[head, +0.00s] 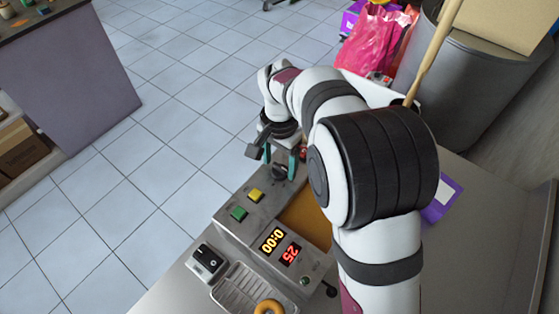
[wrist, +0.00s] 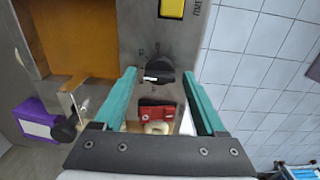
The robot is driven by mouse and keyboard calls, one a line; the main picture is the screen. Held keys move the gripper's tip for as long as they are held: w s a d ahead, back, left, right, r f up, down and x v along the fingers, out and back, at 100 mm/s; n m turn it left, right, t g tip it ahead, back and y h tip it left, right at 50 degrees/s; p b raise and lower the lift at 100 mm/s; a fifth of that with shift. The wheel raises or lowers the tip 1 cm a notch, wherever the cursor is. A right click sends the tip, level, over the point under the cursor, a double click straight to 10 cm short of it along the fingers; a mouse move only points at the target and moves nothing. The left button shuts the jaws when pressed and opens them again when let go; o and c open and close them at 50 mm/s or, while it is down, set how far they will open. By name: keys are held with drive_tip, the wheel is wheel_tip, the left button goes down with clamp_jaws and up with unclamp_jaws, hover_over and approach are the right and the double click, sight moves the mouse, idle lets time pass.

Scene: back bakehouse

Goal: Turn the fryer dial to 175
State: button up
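The fryer (head: 238,221) has a black dial (head: 279,172) at the far end of its panel. In the wrist view the dial (wrist: 159,72) has a white mark at its lower left edge, and the small scale marks around it are unreadable. The panel also has a red display (head: 291,254) reading 25 and a yellow display (head: 271,240) reading 0:00. My gripper (head: 279,160) is above the dial. In the wrist view my gripper (wrist: 158,74) is open, its teal fingers apart on either side of the dial with gaps showing.
A yellow button (head: 256,195) and a green button (head: 238,213) sit on the panel near the dial. A red object (wrist: 157,111) and a pale ring (wrist: 157,128) show between the fingers. A black knob (wrist: 65,131) and purple box (wrist: 36,120) are left.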

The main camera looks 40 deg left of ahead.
sight(279, 167)
wheel_tip(279, 167, up, 16)
drive_tip(key=shift+f, duration=0.1)
idle(0.4)
